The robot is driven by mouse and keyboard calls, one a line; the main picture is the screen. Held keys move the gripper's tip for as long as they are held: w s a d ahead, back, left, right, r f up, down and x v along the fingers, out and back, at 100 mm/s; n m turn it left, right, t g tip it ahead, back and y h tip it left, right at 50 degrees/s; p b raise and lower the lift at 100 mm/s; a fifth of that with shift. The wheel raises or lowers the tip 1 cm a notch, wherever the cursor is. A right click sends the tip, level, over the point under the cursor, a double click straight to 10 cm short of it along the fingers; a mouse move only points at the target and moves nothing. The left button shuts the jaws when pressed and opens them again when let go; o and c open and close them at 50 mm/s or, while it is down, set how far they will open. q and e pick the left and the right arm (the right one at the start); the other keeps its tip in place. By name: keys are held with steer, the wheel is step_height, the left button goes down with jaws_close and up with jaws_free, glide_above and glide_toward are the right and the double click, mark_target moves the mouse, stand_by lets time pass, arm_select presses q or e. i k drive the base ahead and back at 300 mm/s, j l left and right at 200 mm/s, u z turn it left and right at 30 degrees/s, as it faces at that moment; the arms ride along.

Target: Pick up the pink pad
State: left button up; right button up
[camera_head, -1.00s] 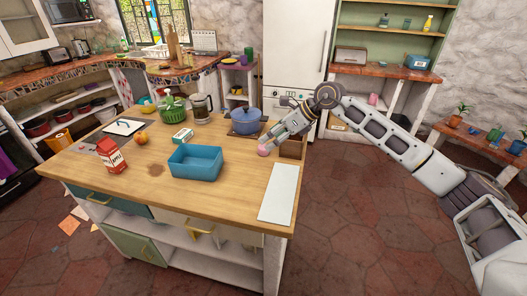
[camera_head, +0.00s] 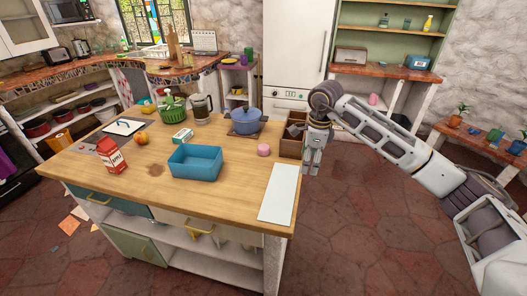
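The pink pad (camera_head: 263,150) is a small round pink piece lying on the wooden island top, between the blue pot and the white board. My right gripper (camera_head: 311,170) points downward beside the island's right edge, to the right of the pad and apart from it. Its fingers are small in this view, and I cannot tell if they are open. My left gripper is out of view.
A brown wooden box (camera_head: 292,145) stands between the pad and my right gripper. A white board (camera_head: 279,192) lies in front, a blue pot (camera_head: 247,121) stands behind, and a blue bin (camera_head: 195,163) is to the left. A milk carton (camera_head: 111,156) stands farther left.

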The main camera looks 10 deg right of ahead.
mark_target(262, 149)
steer(key=i+j, duration=0.25)
steer(key=i, duration=0.2)
steer(key=i+j, duration=0.25)
steer(key=i, duration=0.25)
